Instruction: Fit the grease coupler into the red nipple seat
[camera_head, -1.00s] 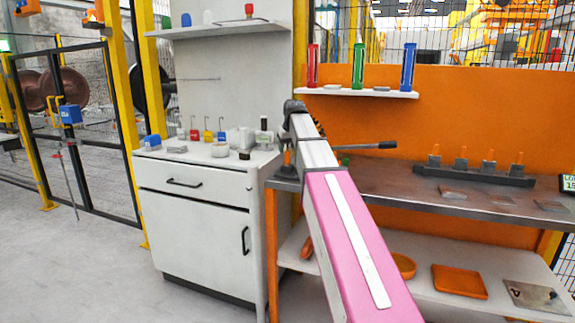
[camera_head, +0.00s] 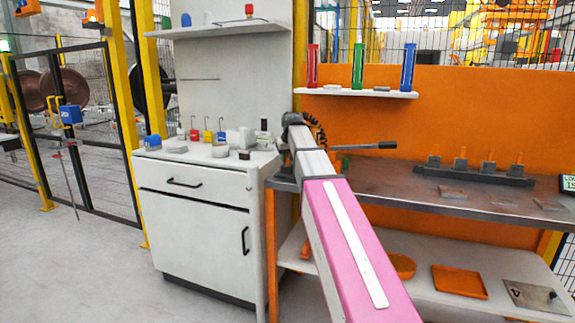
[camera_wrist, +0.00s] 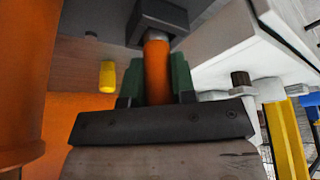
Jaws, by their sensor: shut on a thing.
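In the wrist view, my gripper (camera_wrist: 157,84) has its dark green fingers shut on an orange cylinder, which I take to be the grease coupler (camera_wrist: 157,62). A grey collar and a dark block are at the cylinder's far end. In the head view, my gripper and the held coupler cannot be made out clearly beyond my pink and white arm. I cannot tell which is the nipple seat.
A white cabinet (camera_head: 195,225) stands left of the metal bench (camera_head: 400,182). A dark rack (camera_head: 473,175) with several orange-tipped blocks is on the bench. A dark rod (camera_head: 370,146) extends above it. In the wrist view, a yellow peg (camera_wrist: 107,75) is left of my gripper.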

